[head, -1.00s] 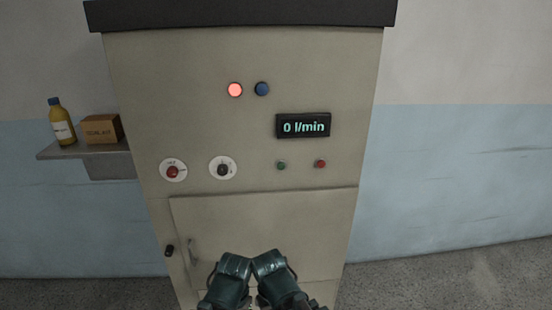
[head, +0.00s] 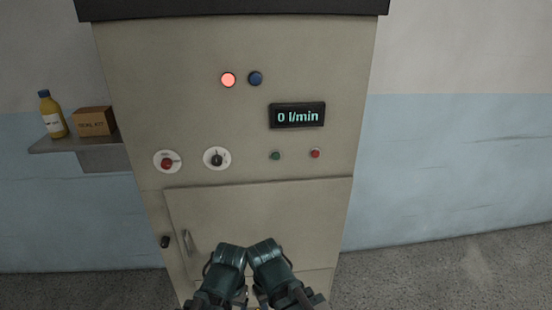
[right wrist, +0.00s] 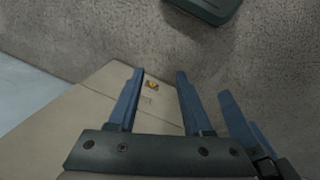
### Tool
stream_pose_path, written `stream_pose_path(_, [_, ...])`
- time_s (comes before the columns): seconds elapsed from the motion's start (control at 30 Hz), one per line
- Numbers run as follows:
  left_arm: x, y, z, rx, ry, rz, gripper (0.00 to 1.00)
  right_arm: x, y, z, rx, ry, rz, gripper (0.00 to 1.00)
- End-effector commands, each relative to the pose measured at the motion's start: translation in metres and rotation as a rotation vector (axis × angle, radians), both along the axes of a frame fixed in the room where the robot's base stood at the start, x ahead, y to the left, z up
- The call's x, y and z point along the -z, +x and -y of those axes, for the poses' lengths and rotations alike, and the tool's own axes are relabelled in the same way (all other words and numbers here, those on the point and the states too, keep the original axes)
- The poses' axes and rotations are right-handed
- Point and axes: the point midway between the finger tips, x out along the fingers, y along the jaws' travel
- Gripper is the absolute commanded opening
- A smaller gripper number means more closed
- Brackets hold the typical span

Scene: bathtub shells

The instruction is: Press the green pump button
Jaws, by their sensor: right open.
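The small green button (head: 276,155) sits on the front of the beige cabinet (head: 200,120), below the display and left of a small red button (head: 315,153). Nothing covers or touches it. My two dark teal arms show side by side at the bottom centre of the head view, well below the button; their fingertips cannot be made out there. In the right wrist view my right gripper (right wrist: 159,72) is open, with nothing between its blue fingers. Another blue finger (right wrist: 238,122) shows to its right; I cannot tell whether it is my left gripper's.
The display (head: 297,115) reads "0 l/min". Two dials (head: 167,162) (head: 217,158) lie left of the button. A shelf (head: 100,158) holds a bottle (head: 53,116) and box (head: 94,122). Floor right is clear.

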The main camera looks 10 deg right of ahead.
Motion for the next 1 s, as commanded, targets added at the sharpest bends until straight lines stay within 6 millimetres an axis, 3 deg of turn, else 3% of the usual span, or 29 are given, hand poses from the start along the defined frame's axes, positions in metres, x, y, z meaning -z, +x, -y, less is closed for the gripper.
stream_pose_path(0.07, [0.0,0.0,0.0,0.0,0.0,0.0,0.74,0.0,0.0,0.0,0.0,0.0,0.0,0.5])
stream_pose_path(0.37, [0.0,0.0,0.0,0.0,0.0,0.0,0.74,0.0,0.0,0.0,0.0,0.0,0.0,0.0])
stream_pose_path(1.0, [0.0,0.0,0.0,0.0,0.0,0.0,0.74,0.0,0.0,0.0,0.0,0.0,0.0,0.0])
